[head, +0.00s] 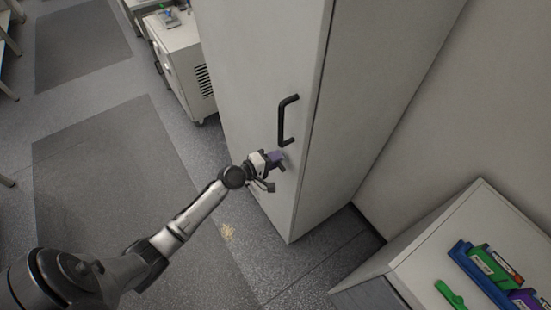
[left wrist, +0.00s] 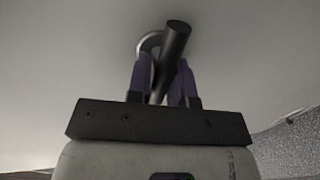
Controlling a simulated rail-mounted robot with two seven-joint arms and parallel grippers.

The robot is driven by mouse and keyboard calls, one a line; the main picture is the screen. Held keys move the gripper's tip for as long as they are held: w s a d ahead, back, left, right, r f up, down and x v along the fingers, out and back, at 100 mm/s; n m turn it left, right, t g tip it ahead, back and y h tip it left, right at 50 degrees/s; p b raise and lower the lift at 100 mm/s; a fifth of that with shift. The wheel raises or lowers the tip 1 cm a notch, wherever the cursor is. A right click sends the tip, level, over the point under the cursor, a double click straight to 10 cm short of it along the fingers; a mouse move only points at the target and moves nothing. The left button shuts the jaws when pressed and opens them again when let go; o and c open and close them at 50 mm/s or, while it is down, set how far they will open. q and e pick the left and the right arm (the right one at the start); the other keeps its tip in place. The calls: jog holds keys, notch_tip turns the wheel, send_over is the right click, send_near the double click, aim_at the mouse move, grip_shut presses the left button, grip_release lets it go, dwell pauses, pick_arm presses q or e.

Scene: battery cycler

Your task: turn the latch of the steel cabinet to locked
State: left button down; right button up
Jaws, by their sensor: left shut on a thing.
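The tall pale steel cabinet (head: 262,60) stands in the middle of the head view with its door facing left. My left gripper (head: 281,160) is at the door, just below the black bar handle (head: 287,120). In the left wrist view the purple fingers (left wrist: 164,85) of this gripper are shut around a dark round lever (left wrist: 174,45), apparently the latch. Its free end sticks out past the fingers, and a shiny curved piece (left wrist: 150,42) shows behind it. In the head view the gripper hides the latch, so its angle is hard to tell there. My right gripper is out of view.
A white wheeled unit (head: 185,60) stands behind on the left. The floor with dark mats (head: 120,180) is clear.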

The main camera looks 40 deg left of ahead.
pick_arm(q)
jog(key=c, duration=1.2)
grip_release()
jog(key=shift+s+a+f, duration=0.1)
jog(key=shift+f, duration=0.15)
jog(key=shift+o, duration=0.5)
jog(key=shift+r, duration=0.1)
jog(key=shift+s, duration=0.1)
jog(key=v, duration=1.3)
jog(key=shift+s+b, duration=0.25)
jog(key=shift+b, duration=0.2)
jog(key=shift+r, duration=0.1)
